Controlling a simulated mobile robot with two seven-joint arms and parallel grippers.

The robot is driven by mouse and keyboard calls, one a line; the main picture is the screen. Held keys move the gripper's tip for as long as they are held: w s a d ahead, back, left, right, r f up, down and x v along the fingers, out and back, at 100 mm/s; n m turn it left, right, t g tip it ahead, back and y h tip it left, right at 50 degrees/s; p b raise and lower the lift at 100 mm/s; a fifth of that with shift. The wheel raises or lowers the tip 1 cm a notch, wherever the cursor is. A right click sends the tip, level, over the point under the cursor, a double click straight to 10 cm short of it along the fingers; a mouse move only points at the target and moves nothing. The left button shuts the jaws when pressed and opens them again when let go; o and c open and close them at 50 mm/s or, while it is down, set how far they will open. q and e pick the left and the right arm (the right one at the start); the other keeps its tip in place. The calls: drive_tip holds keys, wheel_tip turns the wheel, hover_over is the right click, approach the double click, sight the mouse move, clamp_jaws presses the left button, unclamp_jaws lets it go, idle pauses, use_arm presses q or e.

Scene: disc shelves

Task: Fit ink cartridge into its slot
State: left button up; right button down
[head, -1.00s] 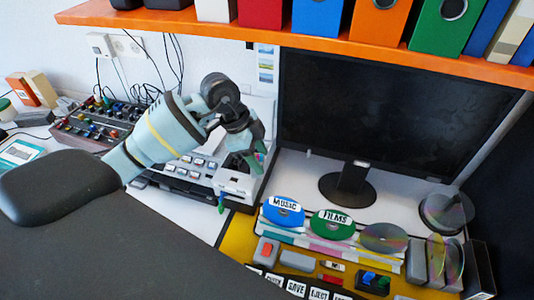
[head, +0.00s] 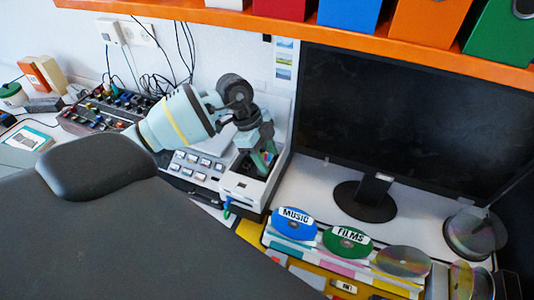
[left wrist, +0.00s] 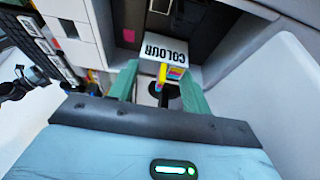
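My left gripper (head: 264,164) points down into the opening of the light-grey printer (head: 238,188). In the left wrist view its two green fingers (left wrist: 158,72) stand apart, with the ink cartridge between their tips. The cartridge (left wrist: 165,47) is a white block marked COLOUR, with a strip of yellow, pink and blue stripes. The fingers appear closed on its sides, though the contact is partly hidden. Dark recesses of the printer (left wrist: 186,18) lie just beyond the cartridge; I cannot tell whether it is in one. My right gripper is not in view.
The monitor (head: 410,110) stands right of the printer, below the orange shelf (head: 420,52). A control box (head: 105,112) with cables is on the left. Disc racks with a blue MUSIC disc (head: 294,226) and a green FILMS disc (head: 347,243) stand in front.

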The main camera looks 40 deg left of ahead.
use_arm(q)
drive_tip(key=o, duration=0.5)
drive_tip(key=v, duration=0.8)
drive_tip(key=shift+s+f, duration=0.1)
drive_tip(key=shift+f, duration=0.05)
idle(0.7)
